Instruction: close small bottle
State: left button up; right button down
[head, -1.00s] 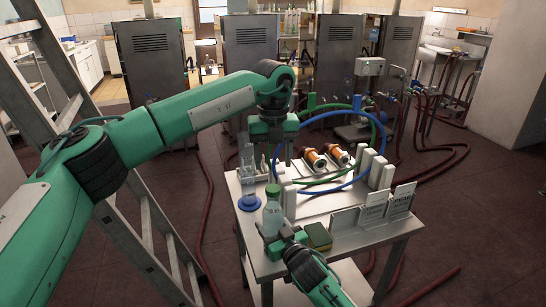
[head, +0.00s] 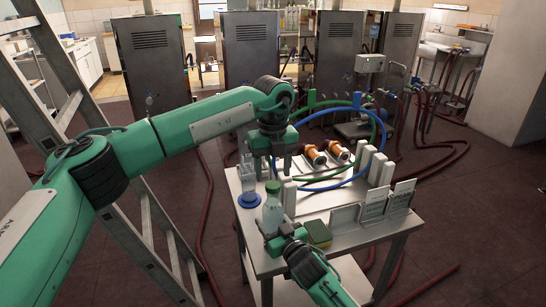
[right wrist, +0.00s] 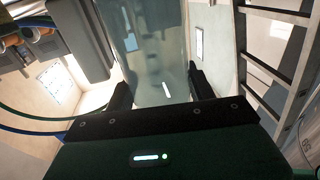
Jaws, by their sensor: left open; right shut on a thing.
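The small bottle (head: 272,215) is translucent and stands upright near the table's front left edge, with a green cap (head: 272,187) on its top. My right gripper (head: 278,238) is shut on the bottle's lower body. In the right wrist view the clear bottle (right wrist: 155,60) stands between the two dark fingers. My left gripper (head: 280,168) points down just above the cap, open, with nothing seen between its fingers. In the head view it looks apart from the cap, but the exact gap is hard to tell.
A clear dispenser on a blue round base (head: 249,200) stands left of the bottle. A green and yellow sponge (head: 318,234) lies to its right. White blocks, orange-brown bottles (head: 315,155) and hoses fill the table's back. A ladder (head: 150,225) stands at left.

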aim_at(273, 184)
pick_arm(q)
jog(key=shift+f, duration=1.85)
jog(key=c, duration=1.1)
jog(key=m, duration=0.3)
jog(key=shift+m, duration=0.3)
jog(key=m, duration=0.4)
jog(key=shift+m, duration=0.4)
jog(key=m, duration=0.4)
jog(key=shift+m, duration=0.3)
jog(key=m, duration=0.5)
jog(key=o, duration=1.1)
